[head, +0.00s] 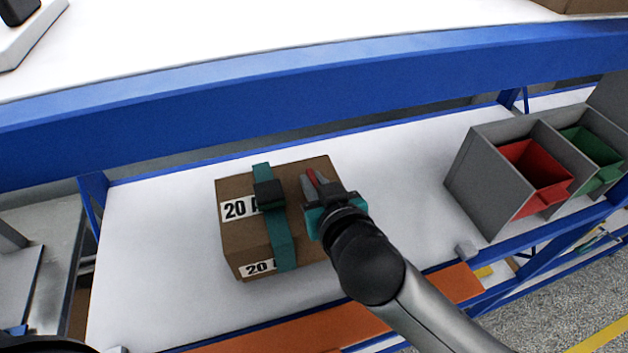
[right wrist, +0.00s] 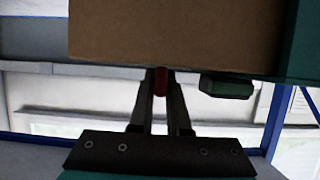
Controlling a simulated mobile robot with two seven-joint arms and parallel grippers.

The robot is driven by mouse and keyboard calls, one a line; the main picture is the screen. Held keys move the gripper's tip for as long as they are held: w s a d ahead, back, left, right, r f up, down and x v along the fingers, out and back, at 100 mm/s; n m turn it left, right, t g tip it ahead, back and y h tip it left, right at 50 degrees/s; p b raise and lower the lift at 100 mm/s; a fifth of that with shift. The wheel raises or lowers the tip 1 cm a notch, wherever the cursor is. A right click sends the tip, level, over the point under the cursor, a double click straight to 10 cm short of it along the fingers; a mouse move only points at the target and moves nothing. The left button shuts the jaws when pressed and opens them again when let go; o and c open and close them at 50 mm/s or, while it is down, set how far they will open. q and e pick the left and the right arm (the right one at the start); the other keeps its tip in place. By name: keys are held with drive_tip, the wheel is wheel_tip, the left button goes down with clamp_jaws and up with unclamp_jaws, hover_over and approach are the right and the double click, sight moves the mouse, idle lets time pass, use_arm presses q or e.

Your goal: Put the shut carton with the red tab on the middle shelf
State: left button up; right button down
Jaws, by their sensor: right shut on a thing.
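A shut brown carton (head: 240,245) with a teal strap (head: 278,232) and white labels reading "20" is over the white middle shelf (head: 150,270), in the left half of the head view. I cannot tell whether its underside touches the shelf. My right gripper (head: 313,186) is at the carton's right side, shut on the red tab (head: 312,176). In the right wrist view, the fingers (right wrist: 160,95) pinch the red tab (right wrist: 160,80) at the edge of the carton (right wrist: 170,35). My left gripper is not in view.
A blue beam (head: 300,85) edges the white surface above the shelf. Grey bins with a red insert (head: 530,170) and a green insert (head: 585,150) stand at the right. Shelf between carton and bins is clear.

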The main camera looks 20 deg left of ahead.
drive_tip(key=c, duration=0.9)
unclamp_jaws()
drive_tip(key=shift+f, duration=0.1)
drive_tip(key=p+v, duration=0.1)
drive_tip(key=v, duration=1.1)
drive_tip(key=shift+p, duration=0.4)
